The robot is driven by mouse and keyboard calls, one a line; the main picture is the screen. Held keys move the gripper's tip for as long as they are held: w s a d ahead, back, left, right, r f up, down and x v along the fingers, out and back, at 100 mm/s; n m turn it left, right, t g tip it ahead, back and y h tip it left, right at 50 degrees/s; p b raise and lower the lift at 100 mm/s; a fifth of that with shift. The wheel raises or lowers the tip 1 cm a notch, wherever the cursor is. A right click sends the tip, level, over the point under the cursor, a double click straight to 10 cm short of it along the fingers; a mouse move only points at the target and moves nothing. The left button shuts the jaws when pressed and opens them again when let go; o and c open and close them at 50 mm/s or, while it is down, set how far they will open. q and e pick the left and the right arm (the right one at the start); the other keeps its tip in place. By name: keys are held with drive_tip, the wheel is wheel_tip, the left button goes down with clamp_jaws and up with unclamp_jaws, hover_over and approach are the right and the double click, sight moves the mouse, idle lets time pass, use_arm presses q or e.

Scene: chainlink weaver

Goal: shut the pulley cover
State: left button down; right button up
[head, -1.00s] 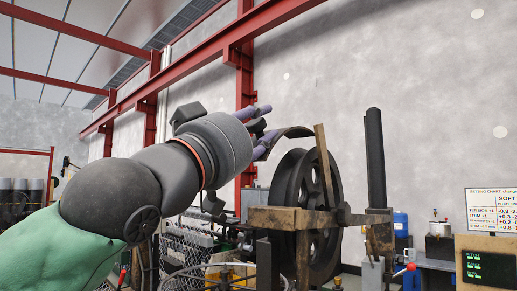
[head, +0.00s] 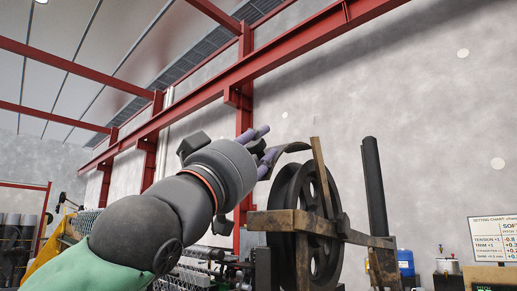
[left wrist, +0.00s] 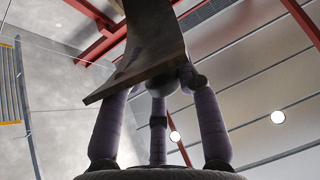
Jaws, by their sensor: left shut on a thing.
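The pulley cover (head: 291,148) is a dark curved plate, raised above the upper left rim of the big black pulley wheel (head: 285,205) in the head view. My left gripper (head: 264,152) is shut on the cover's left end. In the left wrist view the cover (left wrist: 152,40) shows as a wide dark plate between the purple fingers of my left gripper (left wrist: 165,92). The cover stands apart from most of the wheel's rim; whether its right end touches the wooden upright (head: 322,180) I cannot tell. The cover's hinge is not clear. My right gripper is not in view.
A rusty crossbeam (head: 285,221) runs in front of the wheel. A tall black post (head: 374,185) stands at its right. Weaving machinery (head: 205,270) lies below my left arm. A setting chart (head: 500,238) is at the far right.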

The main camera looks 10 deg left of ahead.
use_arm(q)
drive_tip(key=shift+a, duration=0.1)
drive_tip(key=c, duration=1.1)
unclamp_jaws()
drive_tip(key=shift+o, duration=0.9)
drive_tip(key=shift+w+a, duration=0.1)
drive_tip(key=v, duration=1.2)
